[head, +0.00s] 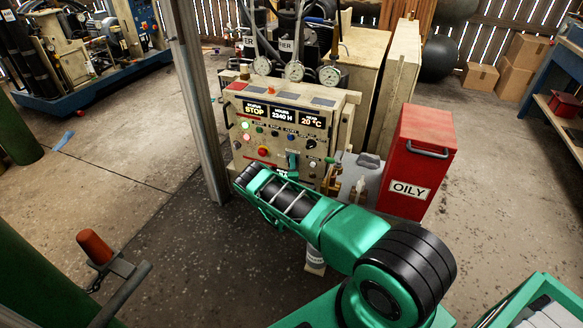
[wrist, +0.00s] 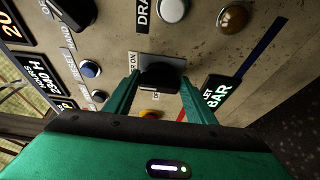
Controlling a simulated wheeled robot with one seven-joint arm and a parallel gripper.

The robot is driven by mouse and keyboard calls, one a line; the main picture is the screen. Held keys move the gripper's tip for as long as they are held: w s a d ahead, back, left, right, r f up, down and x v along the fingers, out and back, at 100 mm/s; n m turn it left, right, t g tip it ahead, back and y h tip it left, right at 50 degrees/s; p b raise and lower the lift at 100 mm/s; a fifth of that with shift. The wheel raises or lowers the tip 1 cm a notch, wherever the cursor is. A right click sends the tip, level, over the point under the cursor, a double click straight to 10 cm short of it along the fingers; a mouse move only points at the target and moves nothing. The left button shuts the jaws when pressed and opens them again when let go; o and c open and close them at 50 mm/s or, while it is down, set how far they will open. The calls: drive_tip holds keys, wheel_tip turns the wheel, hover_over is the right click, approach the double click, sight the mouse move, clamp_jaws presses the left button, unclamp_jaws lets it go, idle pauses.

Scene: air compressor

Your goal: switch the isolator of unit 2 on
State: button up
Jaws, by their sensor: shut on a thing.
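The compressor's beige control panel (head: 250,160) stands in the middle of the head view, its status display reading STOP. My gripper (head: 292,160) is at the lower middle of its face. In the wrist view my gripper (wrist: 160,85) has its two green fingers on either side of a black switch handle (wrist: 160,76) and is shut on it. The handle sits on a grey plate (wrist: 165,58) with a label partly reading "ER ON". The frames show no unit number on it. The handle's setting is hard to tell, as the fingers hide part of it.
Beside the handle are a black knob (wrist: 75,10), a blue button (wrist: 90,68) and a white button (wrist: 172,10). A red OILY bin (head: 415,165) stands right of the panel. A grey post (head: 198,100) stands close on its left. Open floor (head: 110,150) lies farther left.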

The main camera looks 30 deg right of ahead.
drive_tip(key=shift+s+f, duration=0.1)
drive_tip(key=shift+f, duration=0.1)
drive_tip(key=o, duration=1)
drive_tip(key=shift+o, duration=0.2)
drive_tip(key=shift+r, duration=0.1)
drive_tip(key=v, duration=1)
drive_tip(key=shift+s+a, duration=0.2)
drive_tip(key=shift+s, duration=0.05)
